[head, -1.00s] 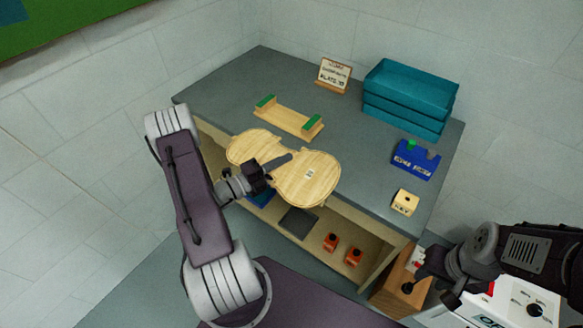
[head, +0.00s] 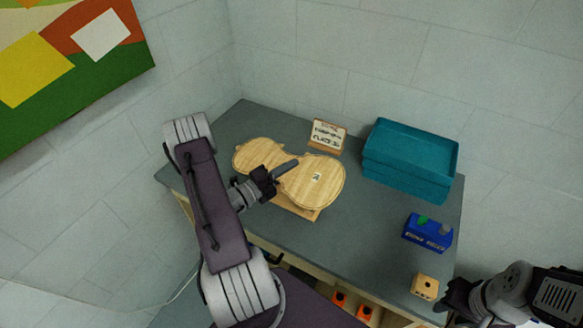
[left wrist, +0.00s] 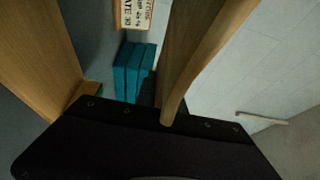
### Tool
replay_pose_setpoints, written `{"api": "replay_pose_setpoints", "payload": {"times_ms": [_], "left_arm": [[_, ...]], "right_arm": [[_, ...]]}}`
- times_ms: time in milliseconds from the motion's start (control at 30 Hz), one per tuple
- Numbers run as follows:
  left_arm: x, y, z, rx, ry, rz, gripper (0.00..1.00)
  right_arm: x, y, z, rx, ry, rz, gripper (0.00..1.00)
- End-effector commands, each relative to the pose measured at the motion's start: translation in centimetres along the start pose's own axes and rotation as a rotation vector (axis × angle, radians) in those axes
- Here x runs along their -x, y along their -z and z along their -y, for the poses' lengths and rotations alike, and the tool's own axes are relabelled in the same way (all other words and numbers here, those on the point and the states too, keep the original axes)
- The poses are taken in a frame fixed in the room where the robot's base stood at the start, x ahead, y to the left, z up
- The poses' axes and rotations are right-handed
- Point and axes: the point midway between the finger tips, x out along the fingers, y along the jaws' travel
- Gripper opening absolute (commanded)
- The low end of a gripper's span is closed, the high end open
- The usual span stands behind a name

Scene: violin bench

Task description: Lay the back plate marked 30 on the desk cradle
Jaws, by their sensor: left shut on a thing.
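The back plate (head: 316,188) is pale wood, violin-shaped, with a small white label too small to read. My left gripper (head: 278,173) is shut on it at the waist. In the head view the plate is over the desk cradle (head: 298,209), hiding most of it; only its front wooden edge shows. I cannot tell whether they touch. In the left wrist view the plate (left wrist: 193,45) fills much of the upper middle, close to the camera. My right gripper (head: 455,300) is at the lower right, dark and partly cut off by its arm; its jaws are unclear.
A sign card (head: 327,136) stands behind the plate; its end reads "ATE 30" in the left wrist view (left wrist: 134,14). Teal stacked trays (head: 408,165) stand back right. A blue holder (head: 428,232) and a small wooden block (head: 425,287) sit right. The desk (head: 365,235) between is clear.

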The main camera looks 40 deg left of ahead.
Motion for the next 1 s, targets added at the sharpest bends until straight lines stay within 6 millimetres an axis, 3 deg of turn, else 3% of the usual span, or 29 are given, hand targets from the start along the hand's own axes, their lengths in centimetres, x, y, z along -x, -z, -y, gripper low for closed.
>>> {"api": "replay_pose_setpoints", "payload": {"times_ms": [533, 800, 1000], "left_arm": [[0.0, 0.0, -5.8, 0.000, 0.000, -0.001, 0.00], [0.0, 0.0, -8.7, 0.000, 0.000, -0.001, 0.00], [0.0, 0.0, -9.1, -0.001, 0.001, -0.001, 0.00]], "right_arm": [[-5.9, -0.6, -0.1, 0.000, 0.000, 0.000, 0.36], [-7.5, -0.8, -0.1, 0.000, 0.000, 0.000, 0.36], [-7.7, -0.8, -0.1, 0.000, 0.000, 0.000, 0.36]]}}
